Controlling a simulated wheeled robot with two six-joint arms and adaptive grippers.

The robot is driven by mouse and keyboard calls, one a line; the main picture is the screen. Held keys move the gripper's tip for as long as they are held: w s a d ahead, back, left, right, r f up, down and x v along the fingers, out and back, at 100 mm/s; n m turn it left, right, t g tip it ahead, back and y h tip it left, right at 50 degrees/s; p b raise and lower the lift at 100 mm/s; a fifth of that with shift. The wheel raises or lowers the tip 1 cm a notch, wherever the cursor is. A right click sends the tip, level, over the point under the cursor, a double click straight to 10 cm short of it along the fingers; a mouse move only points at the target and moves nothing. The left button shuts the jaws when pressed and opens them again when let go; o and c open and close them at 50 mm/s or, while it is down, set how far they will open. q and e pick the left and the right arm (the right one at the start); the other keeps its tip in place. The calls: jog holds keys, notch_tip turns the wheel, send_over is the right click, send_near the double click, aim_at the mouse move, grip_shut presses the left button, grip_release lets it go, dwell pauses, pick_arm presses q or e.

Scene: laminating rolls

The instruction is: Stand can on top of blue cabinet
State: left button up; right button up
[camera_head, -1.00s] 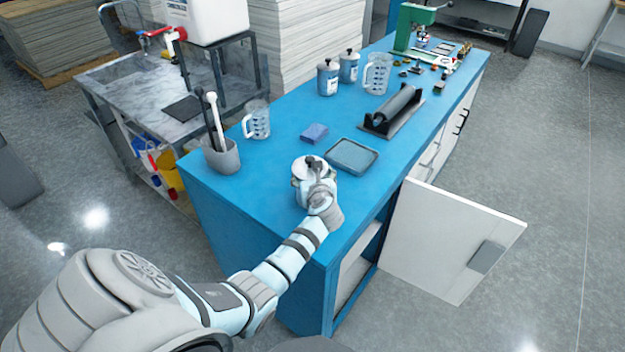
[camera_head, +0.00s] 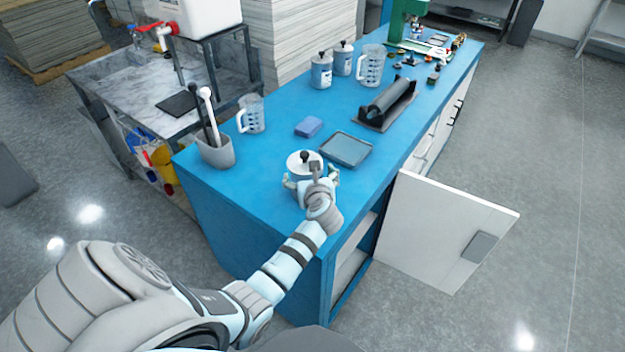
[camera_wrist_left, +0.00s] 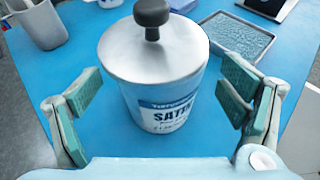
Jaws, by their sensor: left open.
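A silver can with a black knob on its lid (camera_head: 304,161) stands upright on the blue cabinet top (camera_head: 262,190), near the front end. In the left wrist view the can (camera_wrist_left: 152,62) shows a white and blue label. My left gripper (camera_head: 310,184) is at the can's near side. In the left wrist view its fingers (camera_wrist_left: 160,112) are spread wide, one on each side of the can, with gaps between the pads and the can. The can's lower part is hidden by the gripper in the head view. My right gripper is not in view.
A grey tray (camera_head: 345,150), a blue sponge (camera_head: 308,127), a measuring jug (camera_head: 251,114) and a grey holder with tools (camera_head: 217,152) stand around the can. Two more cans (camera_head: 321,71) stand farther back. A white cabinet door (camera_head: 440,230) hangs open at the right.

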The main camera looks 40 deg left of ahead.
pick_arm(q)
jog(key=p+v, duration=0.1)
jog(key=v, duration=0.7)
jog(key=shift+s+d+r, duration=0.15)
jog(key=shift+s+r, duration=0.05)
jog(key=shift+s, duration=0.05)
